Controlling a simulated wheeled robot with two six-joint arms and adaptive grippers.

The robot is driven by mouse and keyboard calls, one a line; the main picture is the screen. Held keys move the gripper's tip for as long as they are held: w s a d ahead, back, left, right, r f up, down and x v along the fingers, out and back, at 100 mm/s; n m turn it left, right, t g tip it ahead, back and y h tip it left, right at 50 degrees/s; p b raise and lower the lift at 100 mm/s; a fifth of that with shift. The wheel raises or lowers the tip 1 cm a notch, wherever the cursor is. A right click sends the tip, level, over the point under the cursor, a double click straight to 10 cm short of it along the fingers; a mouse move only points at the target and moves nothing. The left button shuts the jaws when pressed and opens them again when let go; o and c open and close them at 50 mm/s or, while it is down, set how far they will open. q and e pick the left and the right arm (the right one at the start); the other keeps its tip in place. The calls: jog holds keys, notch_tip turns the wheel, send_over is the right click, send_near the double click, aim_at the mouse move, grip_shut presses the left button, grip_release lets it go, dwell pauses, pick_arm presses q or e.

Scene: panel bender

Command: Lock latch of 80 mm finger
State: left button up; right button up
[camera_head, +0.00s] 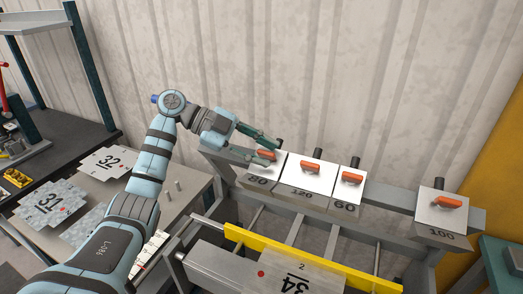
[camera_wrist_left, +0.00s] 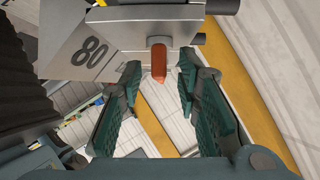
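The 80 mm finger (camera_head: 256,181) is a grey block at the left end of the row on the rail; its "80" label also shows in the wrist view (camera_wrist_left: 92,52). Its orange latch handle (camera_head: 266,155) is partly hidden by my fingers in the head view. In the wrist view the orange latch handle (camera_wrist_left: 158,62) points down toward the camera between my fingertips, with gaps on both sides. My left gripper (camera_head: 265,149) is open and empty around the handle, its fingers (camera_wrist_left: 158,78) apart. My right gripper is not in view.
Right of it on the rail (camera_head: 385,203) stand the 120 finger (camera_head: 305,187), the 60 finger (camera_head: 347,196) and the 100 finger (camera_head: 441,224), each with an orange handle. A yellow bar (camera_head: 320,262) runs in front. Plates marked 31 (camera_head: 50,206) and 32 (camera_head: 107,162) lie left.

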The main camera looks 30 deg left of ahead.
pick_arm(q)
jog(key=v, duration=1.2)
